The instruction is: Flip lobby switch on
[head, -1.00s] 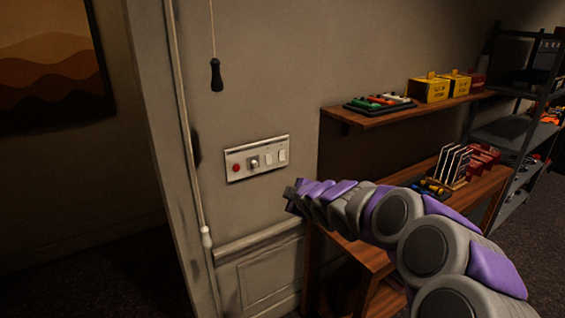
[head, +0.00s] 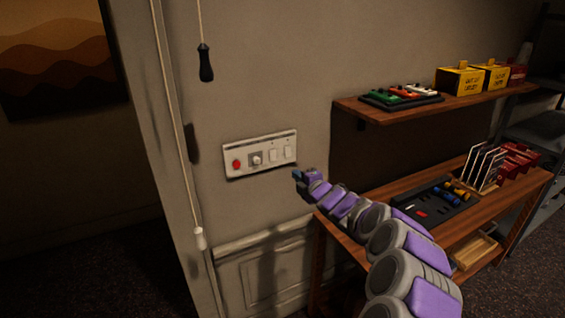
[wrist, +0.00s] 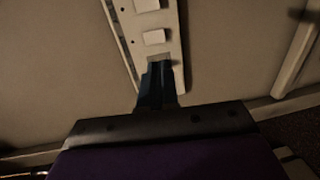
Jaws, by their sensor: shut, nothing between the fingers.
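A pale switch panel (head: 260,154) is fixed to the wall. From left to right it carries a red button (head: 237,164), a knob (head: 256,159) and two white rocker switches, the left one (head: 273,155) and the right one (head: 289,152). I cannot read which one is the lobby switch. My gripper (head: 296,174) is shut and empty, just below the panel's right end. In the wrist view my gripper's fingers (wrist: 157,84) overlap the panel (wrist: 172,60), with white rockers (wrist: 153,37) beyond the tips. I cannot tell whether the fingertips touch anything.
A pull cord with a dark handle (head: 205,62) hangs above the panel, and a pale cord with a white end (head: 200,238) hangs left of it. A wooden shelf (head: 400,117) and a lower bench (head: 480,205) stand to the right.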

